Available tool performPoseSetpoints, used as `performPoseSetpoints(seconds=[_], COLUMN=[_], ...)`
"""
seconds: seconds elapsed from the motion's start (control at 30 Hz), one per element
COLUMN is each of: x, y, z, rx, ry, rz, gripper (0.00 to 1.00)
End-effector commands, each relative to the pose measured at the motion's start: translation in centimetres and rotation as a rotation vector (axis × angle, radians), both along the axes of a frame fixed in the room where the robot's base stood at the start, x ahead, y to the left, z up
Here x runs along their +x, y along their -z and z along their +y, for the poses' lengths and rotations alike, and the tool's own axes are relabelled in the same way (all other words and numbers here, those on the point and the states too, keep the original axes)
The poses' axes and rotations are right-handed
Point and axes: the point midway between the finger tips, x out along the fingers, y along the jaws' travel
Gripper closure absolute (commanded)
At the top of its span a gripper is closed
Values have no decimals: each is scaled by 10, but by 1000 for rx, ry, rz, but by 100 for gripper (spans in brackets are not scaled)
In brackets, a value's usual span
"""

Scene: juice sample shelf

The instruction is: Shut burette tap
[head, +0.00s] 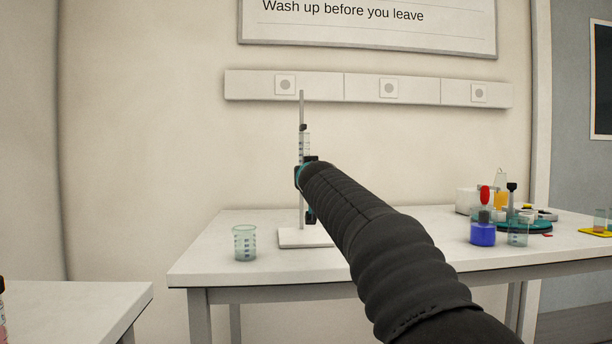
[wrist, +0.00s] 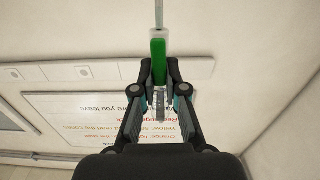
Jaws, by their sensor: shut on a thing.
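The burette (head: 305,143) stands upright on its stand, with a thin rod (head: 302,108) and a white base (head: 287,239), on the white table. My gripper (wrist: 159,65) is at the burette, its fingers closed on the green tap handle (wrist: 158,48). In the wrist view the handle lies lengthwise, in line with the thin tube or rod (wrist: 159,14) above it. In the head view my dark arm hides the tap and most of the gripper.
A glass beaker (head: 244,243) stands left of the stand base on the table (head: 215,271). At the right are a blue-filled vessel (head: 483,234), another beaker (head: 517,234) and a teal tray (head: 541,227) with small items. The wall is close behind.

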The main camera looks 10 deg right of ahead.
Motion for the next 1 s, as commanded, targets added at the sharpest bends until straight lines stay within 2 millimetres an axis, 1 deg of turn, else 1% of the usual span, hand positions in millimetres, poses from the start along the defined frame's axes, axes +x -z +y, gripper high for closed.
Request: performPoseSetpoints(seconds=[0.27,1.0], x=[0,0], y=[0,7], z=[3,15], rx=[-149,-844], ry=[0,-1], rz=[0,-1], gripper=[100,100])
